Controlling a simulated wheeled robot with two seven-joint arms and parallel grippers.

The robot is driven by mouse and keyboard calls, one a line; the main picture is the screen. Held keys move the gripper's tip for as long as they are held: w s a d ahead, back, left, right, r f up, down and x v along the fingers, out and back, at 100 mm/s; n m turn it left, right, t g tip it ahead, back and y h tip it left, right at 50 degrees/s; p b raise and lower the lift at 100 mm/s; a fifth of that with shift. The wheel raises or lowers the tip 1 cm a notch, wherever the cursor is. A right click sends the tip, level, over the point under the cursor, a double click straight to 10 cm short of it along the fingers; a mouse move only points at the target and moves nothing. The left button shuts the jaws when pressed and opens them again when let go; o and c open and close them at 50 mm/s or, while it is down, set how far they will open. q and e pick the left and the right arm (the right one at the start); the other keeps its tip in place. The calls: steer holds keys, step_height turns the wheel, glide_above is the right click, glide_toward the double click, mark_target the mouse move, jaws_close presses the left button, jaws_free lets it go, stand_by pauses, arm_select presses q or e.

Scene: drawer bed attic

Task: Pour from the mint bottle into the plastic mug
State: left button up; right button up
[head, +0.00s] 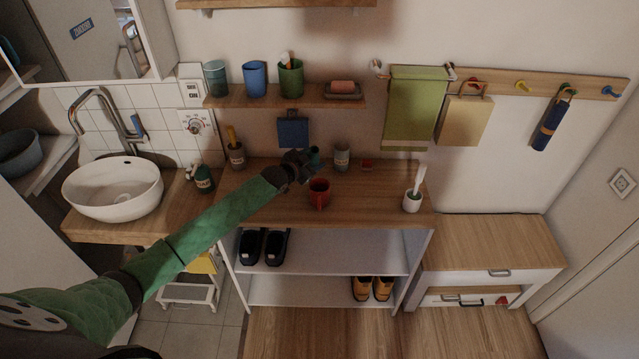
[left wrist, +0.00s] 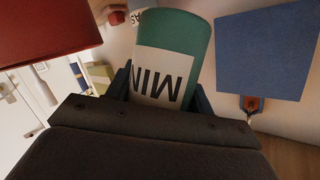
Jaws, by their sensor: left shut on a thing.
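The mint bottle (head: 315,157) is a small teal bottle with a white label, above the back of the wooden counter. My left gripper (head: 305,165) is shut on it. In the left wrist view the bottle (left wrist: 172,62) sits between the two fingers, its label letters upside down in that picture. The red plastic mug (head: 319,193) stands upright on the counter, just in front of and below the bottle in the head view. A large red surface at the upper left of the left wrist view looks like the mug (left wrist: 45,30). The bottle's mouth is not clearly visible. My right gripper is not in view.
A grey labelled container (head: 342,157) stands right of the bottle, near a small red item (head: 366,165). A white brush holder (head: 412,202) is at the counter's right end. A blue panel (head: 292,133) hangs behind. A shelf with cups (head: 320,101) is above. Counter right of the mug is clear.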

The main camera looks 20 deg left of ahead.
mark_target(312, 165)
arm_select(q)
steer(key=shift+w+a+f+n, duration=0.15)
steer(key=shift+f+n, duration=0.15)
steer(key=shift+f, duration=0.15)
steer(key=shift+g, duration=0.4)
steer(key=shift+a+f+n, duration=0.1)
steer(key=shift+f+n, duration=0.05)
steer(key=shift+n, duration=0.35)
steer(key=shift+w+g+h, duration=0.1)
steer(key=shift+g+h, duration=0.2)
steer(key=shift+f+n+b, duration=0.25)
steer(key=shift+n+b, duration=0.05)
steer(key=shift+b, duration=0.15)
steer(key=shift+f+n+g+b, duration=0.45)
steer(key=shift+f+b, duration=0.2)
steer(key=shift+b, duration=0.35)
steer(key=shift+f+h, duration=0.1)
steer(key=shift+h, duration=0.2)
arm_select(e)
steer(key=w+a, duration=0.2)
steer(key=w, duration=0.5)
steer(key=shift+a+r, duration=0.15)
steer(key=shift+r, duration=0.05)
